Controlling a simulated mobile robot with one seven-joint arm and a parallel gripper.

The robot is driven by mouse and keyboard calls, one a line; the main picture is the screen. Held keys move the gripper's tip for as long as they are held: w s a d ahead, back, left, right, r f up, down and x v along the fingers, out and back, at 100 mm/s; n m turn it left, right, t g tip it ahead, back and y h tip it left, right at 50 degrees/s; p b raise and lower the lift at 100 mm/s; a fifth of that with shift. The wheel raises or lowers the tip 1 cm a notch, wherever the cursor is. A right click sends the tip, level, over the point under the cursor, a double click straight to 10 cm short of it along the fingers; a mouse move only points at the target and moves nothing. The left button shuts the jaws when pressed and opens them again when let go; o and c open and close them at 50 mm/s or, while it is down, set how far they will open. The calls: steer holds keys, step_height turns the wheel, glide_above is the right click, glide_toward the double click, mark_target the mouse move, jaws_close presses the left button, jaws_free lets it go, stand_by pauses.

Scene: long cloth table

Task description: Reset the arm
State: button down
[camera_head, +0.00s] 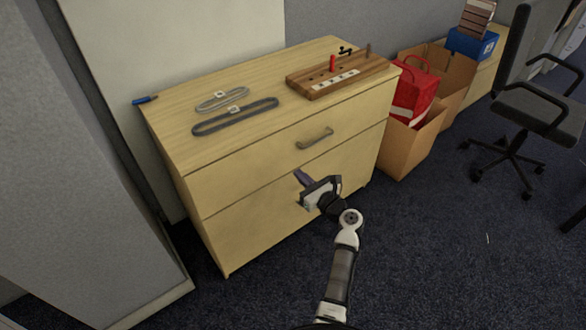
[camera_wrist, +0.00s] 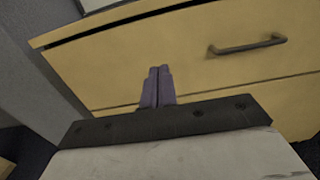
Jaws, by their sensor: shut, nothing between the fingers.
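My gripper (camera_head: 300,175) is in front of the wooden drawer cabinet (camera_head: 240,215), a little below and left of the upper drawer's handle (camera_head: 315,139). In the wrist view the two purple-grey fingers (camera_wrist: 158,72) are together, with nothing between them. The handle also shows in the wrist view (camera_wrist: 248,46), to the right of the fingers and apart from them. My arm reaches up from the bottom of the head view and is bent at the elbow. Both drawers look shut in the head view. The lower drawer's handle is not visible, perhaps hidden behind my gripper.
On the cabinet top lie two looped belts (camera_head: 235,116), a blue object (camera_head: 145,100) and a wooden board (camera_head: 338,84) with a red peg. Cardboard boxes (camera_head: 409,145) with a red bag (camera_head: 413,98) stand to the right. A black office chair (camera_head: 525,102) is farther right. Dark carpet (camera_head: 440,235) is clear in front.

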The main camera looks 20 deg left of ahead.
steer(key=shift+s+d, duration=0.2)
steer(key=shift+d, duration=0.1)
